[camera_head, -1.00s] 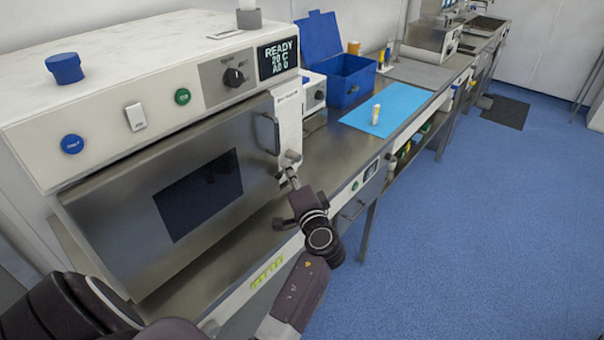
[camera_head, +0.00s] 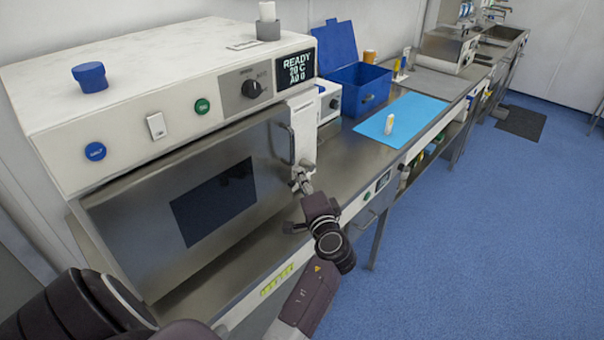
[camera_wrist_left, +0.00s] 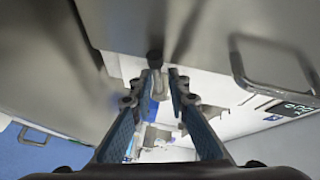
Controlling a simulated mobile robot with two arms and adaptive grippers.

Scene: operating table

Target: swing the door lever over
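The door lever (camera_head: 306,168) is a small grey knobbed piece on the white panel right of the steel door (camera_head: 150,218) of the white machine. My left gripper (camera_head: 303,184) is right at the lever, coming from below. The door appears closed. My right gripper is not in view.
A door handle (camera_head: 284,143) is just left of the lever and also shows in the wrist view (camera_wrist_left: 272,65). A blue open box (camera_head: 362,88) and a blue mat (camera_head: 415,112) with a small bottle (camera_head: 389,124) are on the counter.

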